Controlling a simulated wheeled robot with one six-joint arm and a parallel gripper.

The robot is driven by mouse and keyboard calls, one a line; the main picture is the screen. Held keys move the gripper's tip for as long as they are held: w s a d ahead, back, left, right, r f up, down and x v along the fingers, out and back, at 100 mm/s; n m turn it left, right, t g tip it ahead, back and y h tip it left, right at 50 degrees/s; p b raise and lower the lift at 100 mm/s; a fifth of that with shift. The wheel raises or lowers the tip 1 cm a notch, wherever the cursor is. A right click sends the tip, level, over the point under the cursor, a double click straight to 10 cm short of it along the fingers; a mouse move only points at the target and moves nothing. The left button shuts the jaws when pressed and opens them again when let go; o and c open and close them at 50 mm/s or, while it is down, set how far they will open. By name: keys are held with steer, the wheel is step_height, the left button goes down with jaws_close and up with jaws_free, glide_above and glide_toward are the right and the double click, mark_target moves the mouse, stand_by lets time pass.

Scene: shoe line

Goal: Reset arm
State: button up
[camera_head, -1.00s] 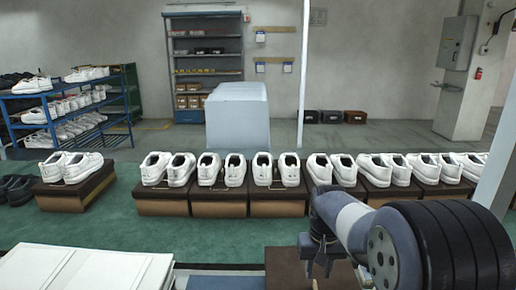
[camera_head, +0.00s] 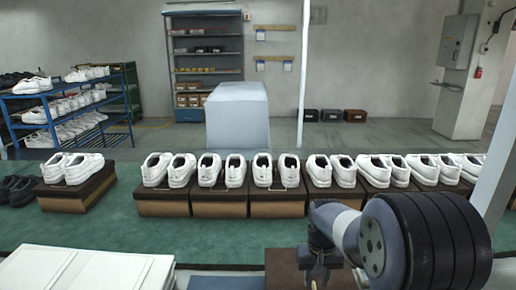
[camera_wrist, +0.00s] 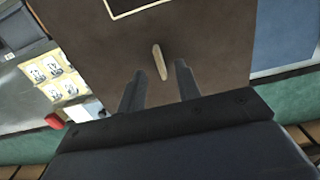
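My arm reaches in from the lower right of the head view, with my gripper (camera_head: 318,280) pointing down at the bottom edge, over a brown box (camera_head: 284,262). In the wrist view my gripper (camera_wrist: 160,68) shows two dark fingers spread apart, with nothing clasped between them. Beyond the fingertips is the flat brown box top (camera_wrist: 200,40), with a small pale elongated piece (camera_wrist: 160,61) seen between the fingers. I cannot tell how far the fingertips are above the box.
White shoes on brown boxes (camera_head: 277,204) line the green surface ahead. A white box (camera_head: 85,270) is at lower left. A blue shoe rack (camera_head: 30,97) stands far left. A white-topped block (camera_head: 237,115) stands behind the row. A pillar (camera_head: 495,180) rises at right.

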steer(key=shift+r+p, duration=1.7)
steer(key=shift+r, duration=1.05)
